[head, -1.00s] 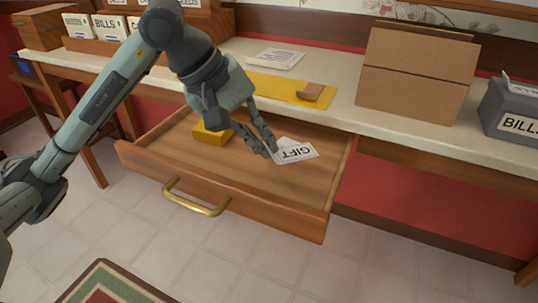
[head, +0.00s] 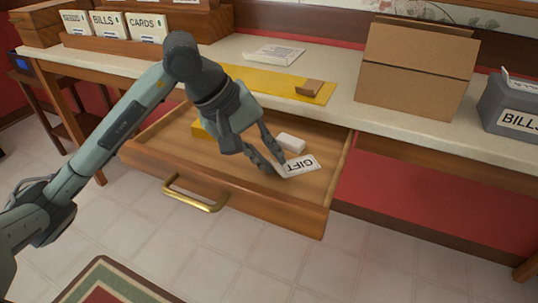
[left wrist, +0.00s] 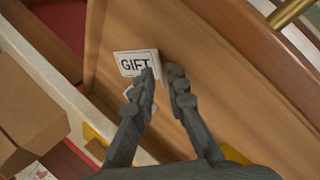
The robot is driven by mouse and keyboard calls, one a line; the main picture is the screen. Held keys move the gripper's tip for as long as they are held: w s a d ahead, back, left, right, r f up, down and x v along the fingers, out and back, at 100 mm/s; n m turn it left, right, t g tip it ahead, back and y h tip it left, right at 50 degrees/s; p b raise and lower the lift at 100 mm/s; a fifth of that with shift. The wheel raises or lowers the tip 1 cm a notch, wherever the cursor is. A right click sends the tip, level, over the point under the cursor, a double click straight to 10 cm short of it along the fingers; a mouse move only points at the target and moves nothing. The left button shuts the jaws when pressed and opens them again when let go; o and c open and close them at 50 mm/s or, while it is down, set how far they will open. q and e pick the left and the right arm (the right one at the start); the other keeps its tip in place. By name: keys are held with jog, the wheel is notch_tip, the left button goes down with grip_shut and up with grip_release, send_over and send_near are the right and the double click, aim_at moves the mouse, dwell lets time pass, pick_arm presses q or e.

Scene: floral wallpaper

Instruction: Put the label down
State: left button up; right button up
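The white label marked GIFT (head: 302,164) is in the open drawer (head: 258,204), toward its right side, and appears to lie on the drawer's bottom. My left gripper (head: 279,157) is low inside the drawer, right beside the label. In the left wrist view, the fingers (left wrist: 162,76) are a little apart with nothing seen between them. The label (left wrist: 136,62) shows past the tip of the left-hand finger, which overlaps its edge; I cannot tell whether they touch. My right gripper is not in view.
The drawer also holds a small white block (head: 291,142) and a yellow block (head: 203,130), partly hidden by my gripper. On the desk are a yellow mat (head: 270,83), a cardboard box (head: 416,68) and a grey BILLS box (head: 516,112). The drawer's front right is clear.

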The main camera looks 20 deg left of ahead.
pick_arm(q)
jog(key=shift+a+r, duration=0.1)
jog(key=shift+r, duration=0.1)
jog(key=v, duration=1.1)
jog(key=shift+s+r, duration=0.2)
jog(key=shift+r, duration=0.05)
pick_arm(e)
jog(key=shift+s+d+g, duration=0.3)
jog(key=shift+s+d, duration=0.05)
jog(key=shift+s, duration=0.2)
pick_arm(q)
jog(key=shift+a, duration=0.1)
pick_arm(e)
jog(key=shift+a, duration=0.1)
